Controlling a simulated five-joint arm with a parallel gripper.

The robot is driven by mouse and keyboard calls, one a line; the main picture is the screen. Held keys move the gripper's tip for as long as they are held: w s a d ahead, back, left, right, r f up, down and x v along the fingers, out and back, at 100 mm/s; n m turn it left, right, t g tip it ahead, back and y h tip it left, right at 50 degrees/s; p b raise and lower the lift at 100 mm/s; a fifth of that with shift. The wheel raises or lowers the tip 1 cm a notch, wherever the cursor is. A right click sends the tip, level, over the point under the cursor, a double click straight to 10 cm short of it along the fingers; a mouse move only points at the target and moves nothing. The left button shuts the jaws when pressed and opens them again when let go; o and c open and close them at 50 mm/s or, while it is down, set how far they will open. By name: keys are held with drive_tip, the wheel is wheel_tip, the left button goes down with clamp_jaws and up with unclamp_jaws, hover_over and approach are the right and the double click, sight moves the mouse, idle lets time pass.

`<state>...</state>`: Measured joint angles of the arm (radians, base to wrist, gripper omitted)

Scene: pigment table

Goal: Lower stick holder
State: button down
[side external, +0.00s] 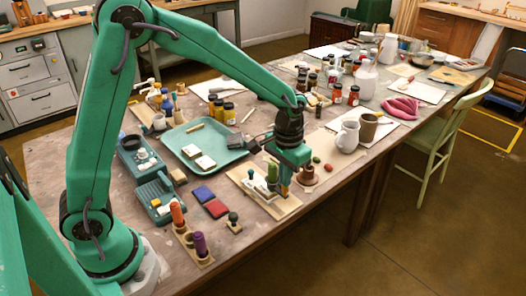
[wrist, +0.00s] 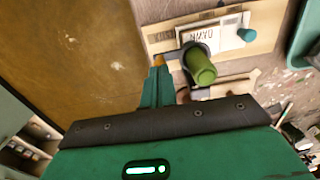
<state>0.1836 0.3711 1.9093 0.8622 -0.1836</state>
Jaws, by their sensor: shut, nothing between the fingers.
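A green stick (wrist: 200,68) stands in a dark grey ring-like holder (wrist: 188,84) on a pale wooden board (wrist: 262,40) in the wrist view. In the side view the same board (side external: 284,210) lies near the table's front edge with the green stick (side external: 272,173) upright on it. My gripper (wrist: 158,62) is shut and empty, its orange-tipped fingers just left of the holder. Whether they touch it I cannot tell. In the side view my gripper (side external: 285,189) points down over the board's right part.
A lettered card (wrist: 205,32) and a blue-green peg (wrist: 247,35) are on the board. A teal tray (side external: 180,133) lies behind it, a brown knobbed piece (side external: 306,176) to the right, and red and blue blocks (side external: 217,208) to the left. The table edge is close.

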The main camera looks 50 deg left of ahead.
drive_tip(key=shift+f, duration=0.15)
idle(0.4)
drive_tip(key=shift+r, duration=3.5)
drive_tip(key=s+a+r+t, duration=0.2)
drive_tip(key=s+r, duration=0.1)
drive_tip(key=s, duration=0.3)
drive_tip(key=s+a+r+t, duration=0.1)
drive_tip(key=s+a+r, duration=0.1)
drive_tip(key=s, duration=0.5)
drive_tip(key=s+a+r+t, duration=0.2)
drive_tip(key=s+a+r, duration=0.1)
drive_tip(key=s, duration=0.3)
drive_tip(key=shift+s+a+r+t, duration=0.3)
drive_tip(key=shift+a, duration=0.1)
